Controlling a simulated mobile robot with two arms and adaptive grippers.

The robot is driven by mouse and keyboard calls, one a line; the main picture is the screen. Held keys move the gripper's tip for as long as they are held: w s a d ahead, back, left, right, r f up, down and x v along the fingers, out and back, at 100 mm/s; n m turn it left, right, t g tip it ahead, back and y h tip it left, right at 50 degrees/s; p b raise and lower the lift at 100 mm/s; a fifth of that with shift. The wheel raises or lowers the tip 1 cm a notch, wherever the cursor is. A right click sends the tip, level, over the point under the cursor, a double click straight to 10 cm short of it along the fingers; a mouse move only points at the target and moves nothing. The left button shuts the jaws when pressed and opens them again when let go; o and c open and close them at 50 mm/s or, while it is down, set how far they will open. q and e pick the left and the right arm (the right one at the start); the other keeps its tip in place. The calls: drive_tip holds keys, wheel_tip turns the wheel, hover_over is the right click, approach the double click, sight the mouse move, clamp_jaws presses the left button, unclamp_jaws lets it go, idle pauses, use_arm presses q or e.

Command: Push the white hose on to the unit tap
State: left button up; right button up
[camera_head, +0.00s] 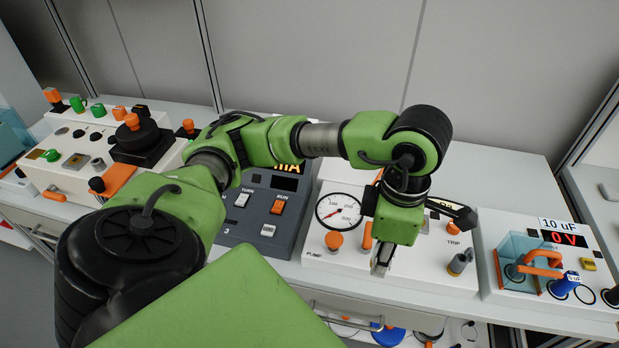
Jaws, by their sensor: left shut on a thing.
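My left gripper (383,264) points down at the front of the white pump unit (438,272), between its orange knobs and a grey nozzle-like fitting (459,263). It is shut on a small pale piece that looks like the end of the white hose; the arm and fingers hide most of it. I cannot tell whether this piece touches the unit. The grey fitting, on the unit's right side, may be the unit tap; it stands apart from the gripper. My right gripper is not in view.
The round gauge (339,211) and an orange knob (334,240) are left of my gripper. A dark panel (262,215) stands further left. At right is a unit reading 0 V (564,239) with a clear blue box. A drawer handle (345,314) runs below the counter.

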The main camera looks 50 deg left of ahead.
use_arm(q)
drive_tip(key=s+f+m, duration=0.2)
drive_tip(key=f+m, duration=0.5)
drive_tip(key=m, duration=0.5)
drive_tip(key=s+a+f+m, duration=0.1)
drive_tip(key=s+f+m, duration=0.1)
drive_tip(key=f+m, duration=0.6)
drive_tip(key=m, duration=0.4)
drive_tip(key=shift+a, duration=0.15)
drive_tip(key=shift+s, duration=0.1)
